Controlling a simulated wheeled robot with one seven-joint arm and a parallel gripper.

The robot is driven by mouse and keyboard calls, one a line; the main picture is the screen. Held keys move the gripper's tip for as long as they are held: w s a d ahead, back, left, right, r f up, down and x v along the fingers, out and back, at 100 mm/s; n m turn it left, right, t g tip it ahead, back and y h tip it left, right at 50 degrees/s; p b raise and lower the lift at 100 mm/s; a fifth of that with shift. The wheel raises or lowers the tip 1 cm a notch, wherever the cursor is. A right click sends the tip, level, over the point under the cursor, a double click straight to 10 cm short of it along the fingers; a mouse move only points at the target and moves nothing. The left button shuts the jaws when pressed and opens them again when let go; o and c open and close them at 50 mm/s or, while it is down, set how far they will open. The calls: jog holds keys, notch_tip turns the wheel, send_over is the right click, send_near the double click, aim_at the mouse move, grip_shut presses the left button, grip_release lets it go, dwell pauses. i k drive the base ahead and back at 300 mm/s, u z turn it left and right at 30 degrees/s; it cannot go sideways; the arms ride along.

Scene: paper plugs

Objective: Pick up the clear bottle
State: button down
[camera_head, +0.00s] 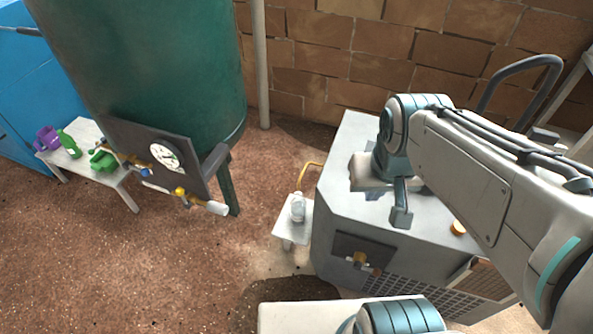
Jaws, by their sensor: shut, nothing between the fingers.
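The clear bottle (298,208) stands upright on a small pale stand (283,229) beside the grey machine. My arm reaches in from the right, and my gripper (401,216) is over the top of the grey machine, to the right of the bottle and apart from it. The gripper is shut and empty. Its fingertips are small in this view.
The grey machine (345,205) stands directly right of the bottle, with a yellow pipe (305,171) behind it. A green tank (150,70) with a gauge panel stands left. A low table (112,176) holds green and purple containers. Gravel ground (180,265) is open in front.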

aim_at(298, 204)
jog(key=u, duration=0.3)
jog(key=k, duration=1.45)
jog(key=z, duration=0.25)
jog(key=i, duration=0.25)
jog(key=z, duration=0.05)
